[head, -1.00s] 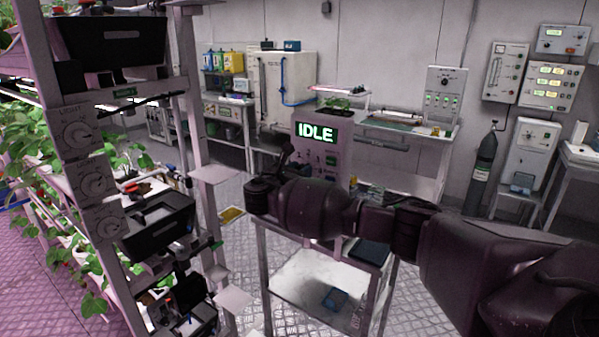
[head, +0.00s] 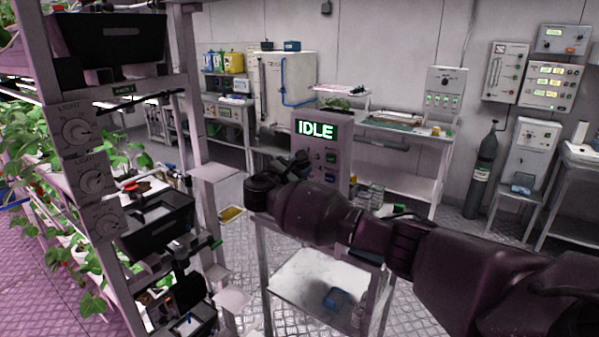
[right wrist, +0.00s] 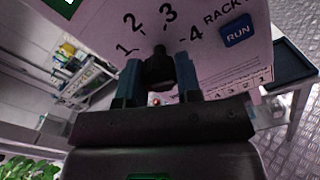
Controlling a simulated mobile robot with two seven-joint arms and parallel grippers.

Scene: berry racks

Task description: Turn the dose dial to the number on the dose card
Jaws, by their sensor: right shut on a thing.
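A black dial knob (right wrist: 158,70) sits on a pale panel marked 1 to 4, with "RACK" printed beside the 4. My right gripper (right wrist: 158,76) is shut on this knob, with a blue finger on each side. Which number the knob points to is hidden. In the head view, my right gripper (head: 300,163) is at the left side of the control box (head: 338,160), below its lit "IDLE" display (head: 316,130). A printed sheet with small boxed numbers (right wrist: 240,88) is partly visible in the wrist view; I cannot tell whether it is the dose card. My left gripper is not in view.
A blue RUN button (right wrist: 237,35) is right of the dial. The box stands on a metal trolley (head: 310,275) with a blue item (head: 337,298) on its lower shelf. A plant rack with LIGHT dials (head: 80,131) stands close on the left. Some floor between is open.

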